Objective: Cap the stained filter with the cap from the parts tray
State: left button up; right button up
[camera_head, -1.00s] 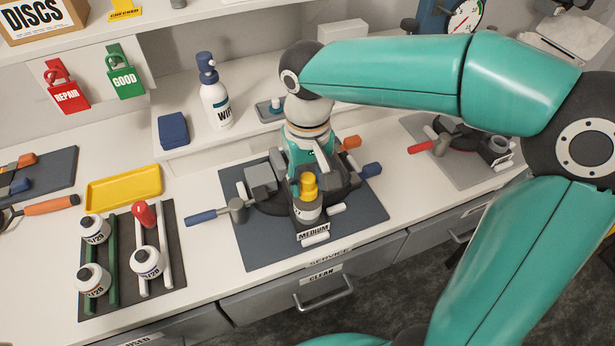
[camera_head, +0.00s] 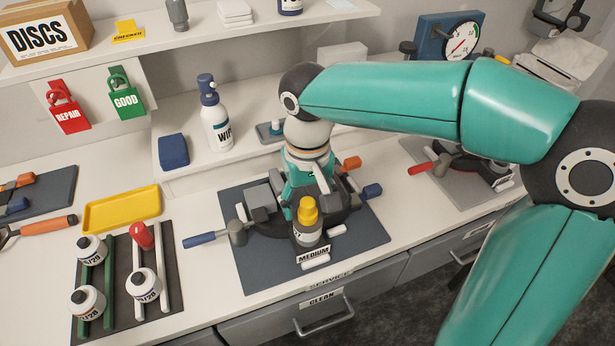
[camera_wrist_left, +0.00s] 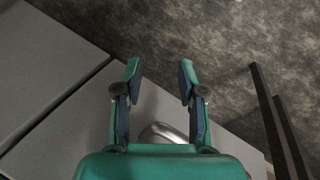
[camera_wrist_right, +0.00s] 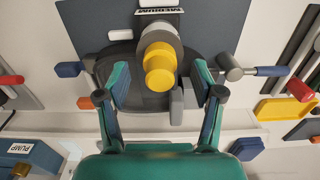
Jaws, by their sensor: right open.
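A yellow cap-like piece (camera_head: 308,208) sits upright on a grey-and-white cylinder (camera_head: 308,233) in the dark fixture (camera_head: 265,222) behind the MEDIUM label. In the right wrist view the yellow piece (camera_wrist_right: 160,68) lies between the spread fingers of my right gripper (camera_wrist_right: 163,84). That gripper is open, with gaps on both sides, just behind the piece in the head view (camera_head: 310,188). I cannot tell whether the cylinder is stained. My left gripper (camera_wrist_left: 160,80) is open and empty over the drawer fronts and floor; it is outside the head view.
A yellow tray (camera_head: 122,208) looks empty. A dark rack (camera_head: 160,300) holds several labelled white canisters and a red piece (camera_head: 142,235). A hammer-like handle (camera_head: 205,239) sticks out left of the fixture. A spray bottle (camera_head: 215,122) and blue block (camera_head: 173,149) stand behind.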

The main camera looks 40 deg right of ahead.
notch_tip(320, 180, up, 11)
dwell(0.4)
